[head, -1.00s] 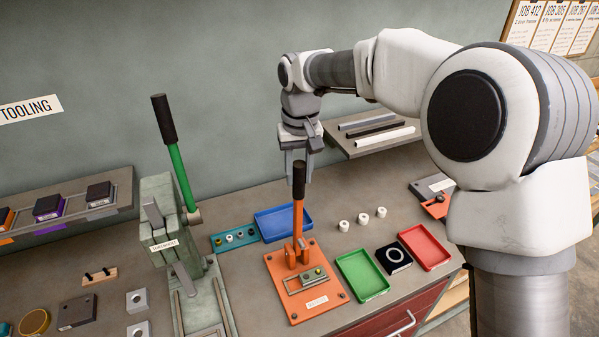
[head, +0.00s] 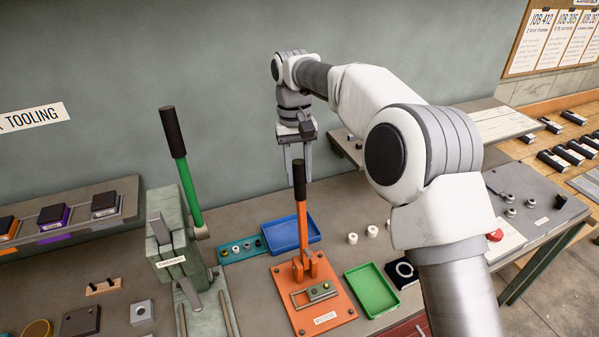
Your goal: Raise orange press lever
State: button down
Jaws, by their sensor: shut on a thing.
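The orange press lever (head: 302,222) stands nearly upright on its orange base plate (head: 343,301) in the head view. Its upper end is a black grip (head: 299,182). My gripper (head: 298,178) points down at the top of the lever. Its two grey fingers are on either side of the black grip and shut on it. The grip hides part of the fingers, so the exact contact is not visible.
A green-levered press (head: 172,248) stands to the left. A blue tray (head: 316,228) lies behind the orange plate and a green tray (head: 392,303) to its right. White rings (head: 372,231) sit farther right. A shelf (head: 345,148) is on the wall behind.

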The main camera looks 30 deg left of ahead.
jog(key=shift+f, duration=0.2)
jog(key=c, duration=0.6)
grip_release()
jog(key=shift+r, duration=0.1)
jog(key=shift+w+a+r, duration=0.1)
jog(key=shift+a+r, duration=0.05)
jog(key=shift+r, duration=1.1)
jog(key=shift+w+a+r, duration=0.1)
jog(key=shift+w+r, duration=0.05)
jog(key=shift+r, duration=1.05)
jog(key=shift+w+a+r, duration=0.1)
jog(key=shift+a+r, duration=0.05)
jog(key=shift+r, duration=1.1)
